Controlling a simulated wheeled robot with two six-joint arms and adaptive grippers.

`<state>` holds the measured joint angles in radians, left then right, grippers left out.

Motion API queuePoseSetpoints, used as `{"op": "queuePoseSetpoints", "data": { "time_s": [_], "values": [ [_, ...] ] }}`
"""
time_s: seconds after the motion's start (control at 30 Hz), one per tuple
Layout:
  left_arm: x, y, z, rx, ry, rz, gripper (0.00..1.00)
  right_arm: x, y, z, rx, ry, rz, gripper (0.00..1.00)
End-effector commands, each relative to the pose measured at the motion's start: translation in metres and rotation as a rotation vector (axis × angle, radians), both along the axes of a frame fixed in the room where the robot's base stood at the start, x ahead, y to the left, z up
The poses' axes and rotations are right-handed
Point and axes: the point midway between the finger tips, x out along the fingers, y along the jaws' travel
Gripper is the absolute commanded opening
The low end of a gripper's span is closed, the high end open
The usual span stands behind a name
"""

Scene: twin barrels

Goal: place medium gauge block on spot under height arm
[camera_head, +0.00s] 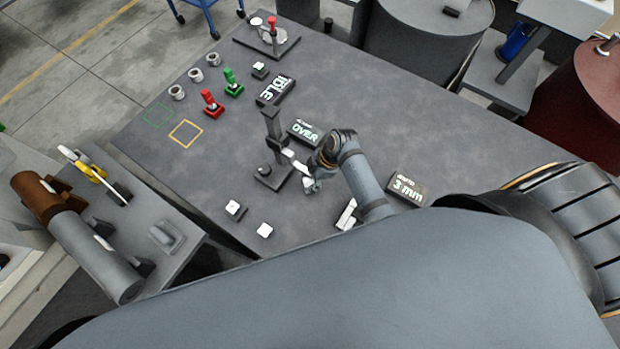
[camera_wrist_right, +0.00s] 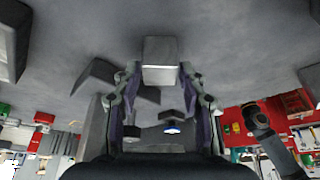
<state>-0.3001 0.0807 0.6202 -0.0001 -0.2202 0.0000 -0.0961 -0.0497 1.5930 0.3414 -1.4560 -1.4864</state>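The height gauge (camera_head: 269,128) is a dark post on a base, with an arm reaching out to the right. My right gripper (camera_head: 309,184) is close beside it, on its right. In the right wrist view, a pale grey block (camera_wrist_right: 160,52) sits between the fingertips of my right gripper (camera_wrist_right: 160,75), which appear closed on its sides. I cannot tell its size class from these frames. The spot under the height arm is hard to make out at this scale. My left gripper is not in view.
White-topped pieces (camera_head: 235,208) (camera_head: 265,230) lie near the front edge, and a pale piece (camera_head: 347,215) is beside my arm. An "OVER" display (camera_head: 305,133) stands behind the gripper; a "3 mm" display (camera_head: 408,187) is to the right. The table's middle right (camera_head: 440,135) is clear.

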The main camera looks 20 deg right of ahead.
Motion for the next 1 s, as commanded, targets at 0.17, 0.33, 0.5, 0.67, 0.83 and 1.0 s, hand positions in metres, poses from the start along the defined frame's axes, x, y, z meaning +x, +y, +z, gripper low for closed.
{"op": "queuePoseSetpoints", "data": {
  "time_s": [0.17,0.33,0.5,0.67,0.83,1.0],
  "values": [
    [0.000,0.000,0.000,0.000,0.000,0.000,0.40,0.000,0.000,0.000,0.000,0.000,0.000,0.56],
    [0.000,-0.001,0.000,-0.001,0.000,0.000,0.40,0.000,0.000,0.001,0.000,0.000,0.000,0.56],
    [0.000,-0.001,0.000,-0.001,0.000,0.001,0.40,0.000,-0.008,0.018,-0.001,-0.004,-0.002,0.56],
    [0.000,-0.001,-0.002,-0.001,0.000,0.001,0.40,-0.002,-0.023,0.054,-0.004,-0.005,0.001,0.56],
    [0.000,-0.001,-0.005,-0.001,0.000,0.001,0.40,-0.004,-0.037,0.089,-0.003,-0.004,0.002,0.56],
    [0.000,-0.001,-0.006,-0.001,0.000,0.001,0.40,-0.005,-0.045,0.109,-0.001,-0.001,0.000,0.56]
  ]
}}
